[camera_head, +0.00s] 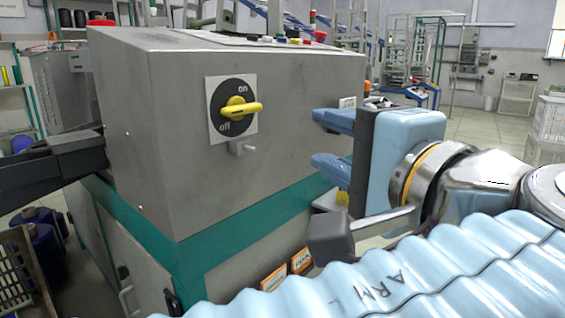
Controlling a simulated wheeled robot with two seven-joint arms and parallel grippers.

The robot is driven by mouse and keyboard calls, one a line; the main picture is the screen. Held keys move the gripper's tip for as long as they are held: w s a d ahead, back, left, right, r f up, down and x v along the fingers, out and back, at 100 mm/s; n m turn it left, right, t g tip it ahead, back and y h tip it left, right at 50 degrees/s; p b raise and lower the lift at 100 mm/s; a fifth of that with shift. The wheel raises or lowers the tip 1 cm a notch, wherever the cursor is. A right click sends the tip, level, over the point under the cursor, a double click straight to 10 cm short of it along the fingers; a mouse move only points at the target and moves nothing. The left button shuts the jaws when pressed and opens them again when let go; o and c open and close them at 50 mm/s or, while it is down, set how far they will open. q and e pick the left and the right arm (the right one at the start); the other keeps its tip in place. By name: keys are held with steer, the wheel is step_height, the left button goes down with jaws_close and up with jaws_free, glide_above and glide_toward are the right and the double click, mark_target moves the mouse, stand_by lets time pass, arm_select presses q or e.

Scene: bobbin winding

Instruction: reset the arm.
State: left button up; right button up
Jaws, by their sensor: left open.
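A grey metal machine box (160,150) stands at centre left. Its side face carries a rotary switch (236,107) with a yellow handle on a black disc marked "on" at upper right and "off" at lower left. The yellow handle lies nearly level, its long end pointing right. My left gripper (319,138) is to the right of the switch, apart from it. Its two blue fingers are spread one above the other, point left and hold nothing. My right gripper is not in view.
A teal band (215,246) runs around the machine below the box. Buttons and a red knob (320,36) sit on its top. A crate (22,270) and dark blue bobbins (47,250) stand at lower left. Open floor (470,130) lies behind at right.

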arm_select(q)
steer(key=w+d+f+m+g+h, duration=0.1)
steer(key=w+f+m+g, duration=0.1)
steer(key=w+f, duration=0.65)
steer(key=w+d+f+m+g+h, duration=0.15)
steer(key=w+f, duration=0.35)
steer(key=f, duration=0.6)
steer(key=w+a+f+g+h, duration=0.1)
steer(key=a+f+g, duration=0.25)
steer(key=f, duration=1.05)
steer(key=w+a+f+g+h, duration=0.2)
steer(key=a+f+g, duration=0.15)
steer(key=f, duration=1.05)
steer(key=s+a+f+n+g+h, duration=0.2)
steer(key=s+a+f+n, duration=0.3)
steer(key=f, duration=0.4)
steer(key=s+a+f+n+g+h, duration=0.1)
steer(key=s+a+f+n+h, duration=0.15)
steer(key=s+f+n, duration=0.6)
steer(key=s+a+f+n+g+h, duration=0.2)
steer(key=s+a+f+n, duration=0.25)
steer(key=f, duration=0.55)
step_height(320, 180, up, 13)
steer(key=p, duration=1.4)
steer(key=shift+s+a+r, duration=0.15)
steer(key=shift+s+a, duration=0.25)
steer(key=shift+s, duration=0.05)
steer(key=shift+d, duration=0.1)
